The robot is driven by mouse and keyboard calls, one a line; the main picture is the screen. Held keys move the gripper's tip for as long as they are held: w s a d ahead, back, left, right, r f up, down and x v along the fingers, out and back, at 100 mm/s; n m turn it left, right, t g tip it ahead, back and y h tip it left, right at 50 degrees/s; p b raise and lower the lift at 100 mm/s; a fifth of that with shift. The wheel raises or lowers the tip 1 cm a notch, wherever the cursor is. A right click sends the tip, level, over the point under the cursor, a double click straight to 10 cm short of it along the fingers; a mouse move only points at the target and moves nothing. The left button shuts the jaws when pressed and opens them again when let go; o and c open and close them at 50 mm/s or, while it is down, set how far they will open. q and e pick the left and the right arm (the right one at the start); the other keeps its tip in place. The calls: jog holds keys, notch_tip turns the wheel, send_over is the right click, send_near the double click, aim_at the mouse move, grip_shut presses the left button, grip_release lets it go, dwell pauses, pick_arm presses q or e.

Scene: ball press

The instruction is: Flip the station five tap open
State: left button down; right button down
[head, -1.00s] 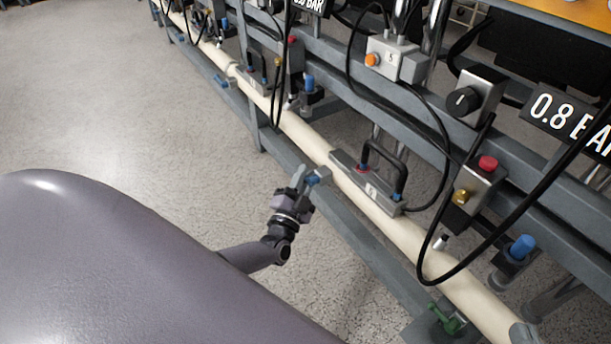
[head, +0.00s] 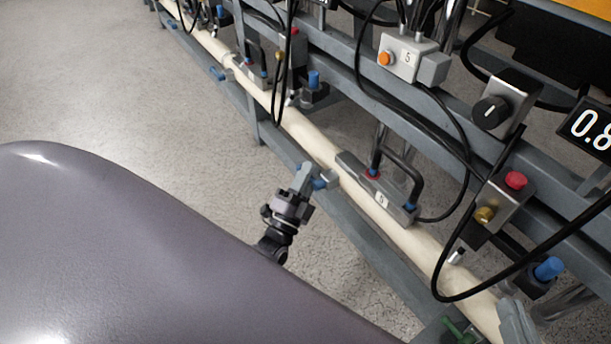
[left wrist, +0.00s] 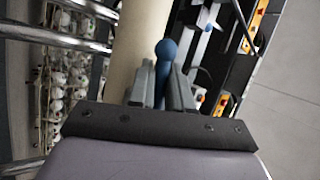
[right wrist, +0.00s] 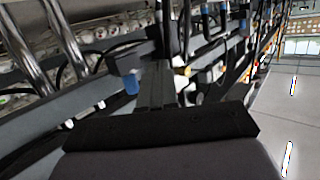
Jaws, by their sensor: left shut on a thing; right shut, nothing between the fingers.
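The station five tap has a blue handle (left wrist: 166,62), seen upright between my left fingers in the left wrist view. In the head view the tap (head: 320,184) is on the grey lower rail, just left of the cream pipe. My left gripper (head: 306,178) is shut on the handle and hides part of it; the tap's exact angle is hard to tell. My right gripper (head: 514,318) shows only partly at the bottom right of the head view. In the right wrist view its fingers (right wrist: 157,84) are shut with nothing between them.
The cream pipe (head: 310,143) runs along the rail. A plate marked 5 with a black handle (head: 416,178) sits beside the tap. A box with red button (head: 515,180), a blue knob (head: 549,267) and hanging cables are at right. Floor at left is clear.

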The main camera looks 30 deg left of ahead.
pick_arm(q)
jog(key=shift+r+m+t+h, duration=0.2)
jog(key=shift+m+h, duration=0.2)
jog(key=shift+m, duration=0.3)
jog(key=shift+r+m+t+h, duration=0.1)
jog(key=shift+m+t+h, duration=0.1)
jog(key=shift+m+h, duration=0.35)
jog(key=c, duration=1.1)
grip_release()
jog(key=shift+a, duration=0.1)
